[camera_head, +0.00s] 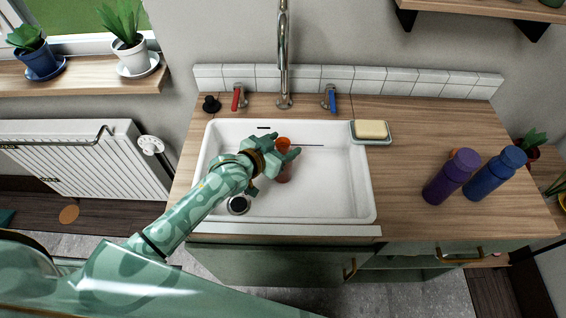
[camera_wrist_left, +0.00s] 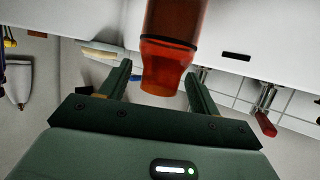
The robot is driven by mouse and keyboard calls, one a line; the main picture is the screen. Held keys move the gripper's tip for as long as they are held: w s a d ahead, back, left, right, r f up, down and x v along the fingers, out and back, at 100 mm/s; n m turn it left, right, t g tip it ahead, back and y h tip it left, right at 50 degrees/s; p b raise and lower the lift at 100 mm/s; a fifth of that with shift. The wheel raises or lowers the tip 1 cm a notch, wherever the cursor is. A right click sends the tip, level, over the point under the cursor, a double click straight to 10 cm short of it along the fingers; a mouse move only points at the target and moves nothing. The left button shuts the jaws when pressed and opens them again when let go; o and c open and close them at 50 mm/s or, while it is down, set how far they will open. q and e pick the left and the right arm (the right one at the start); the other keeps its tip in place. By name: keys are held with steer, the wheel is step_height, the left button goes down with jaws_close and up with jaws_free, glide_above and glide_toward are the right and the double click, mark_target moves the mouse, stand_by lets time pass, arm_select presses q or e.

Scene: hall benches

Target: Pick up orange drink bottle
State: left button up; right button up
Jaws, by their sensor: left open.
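The orange drink bottle (camera_head: 284,172) stands in the white sink (camera_head: 335,200), partly hidden by my left gripper in the head view. In the left wrist view the bottle (camera_wrist_left: 172,50) is large and orange-red, with a dark band. My left gripper (camera_head: 285,144) reaches into the sink from the left, and its fingers are on both sides of the bottle near its top. In the left wrist view the left gripper (camera_wrist_left: 158,82) is open, with the bottle's end between or just beyond the fingers; contact is not visible. My right gripper is not in view.
A tall faucet (camera_head: 283,60) stands behind the sink, with red (camera_head: 238,97) and blue (camera_head: 330,98) taps. A soap dish (camera_head: 371,139) sits on the sink's right rim. Purple (camera_head: 452,177) and blue (camera_head: 495,174) bottles stand on the right counter. The sink's right half is clear.

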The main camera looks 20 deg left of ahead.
arm_select(q)
steer(key=shift+x, duration=1.2)
steer(key=shift+s, duration=0.1)
steer(key=shift+c, duration=0.5)
jaws_close()
